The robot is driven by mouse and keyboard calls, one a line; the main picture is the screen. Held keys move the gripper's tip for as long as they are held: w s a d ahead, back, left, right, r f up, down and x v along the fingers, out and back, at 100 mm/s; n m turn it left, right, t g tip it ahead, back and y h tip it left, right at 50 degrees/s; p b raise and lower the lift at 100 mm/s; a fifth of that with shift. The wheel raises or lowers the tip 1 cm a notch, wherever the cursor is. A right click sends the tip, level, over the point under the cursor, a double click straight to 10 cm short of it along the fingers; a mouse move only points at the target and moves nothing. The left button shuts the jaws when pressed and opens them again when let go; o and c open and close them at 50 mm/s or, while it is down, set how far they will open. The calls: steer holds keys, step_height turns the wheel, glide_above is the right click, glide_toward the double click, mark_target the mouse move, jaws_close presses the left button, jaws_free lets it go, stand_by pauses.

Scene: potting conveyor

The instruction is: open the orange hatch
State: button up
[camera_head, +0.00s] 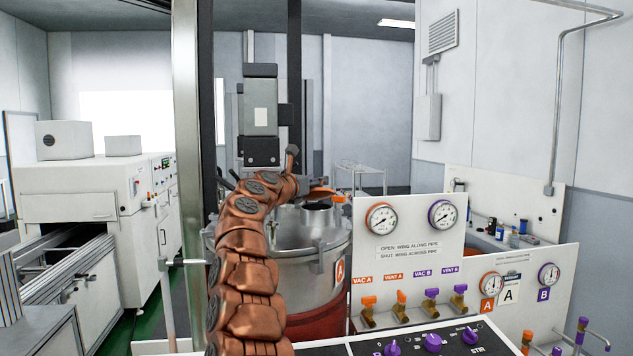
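The orange hatch (324,192) shows as a small orange-brown cover with a brighter orange tab (340,199) at its right. It is above a dark round port (318,207) on the lid of the steel vessel (315,262), which bears an orange A label. The cover looks raised and tilted off the port, with a gap between them. My copper-coloured arm reaches up from the bottom, and my gripper (311,186) is at the left side of the cover. The fingers are too small and overlapped to tell whether they are open, shut or touching it.
A white panel (433,276) with gauges and orange and purple valves stands right of the vessel. A control box (462,340) with purple knobs is in front. A steel post (188,150) and a dark column rise left and behind. A white machine (85,200) stands left.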

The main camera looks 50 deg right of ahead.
steer(key=shift+a, duration=0.15)
stand_by(0.3)
steer(key=shift+s+a+r, duration=0.1)
steer(key=shift+s+a, duration=0.05)
steer(key=shift+a, duration=1.9)
steer(key=shift+s+a, duration=0.15)
steer(key=shift+a, duration=0.15)
steer(key=s+a, duration=0.1)
steer(key=a, duration=0.6)
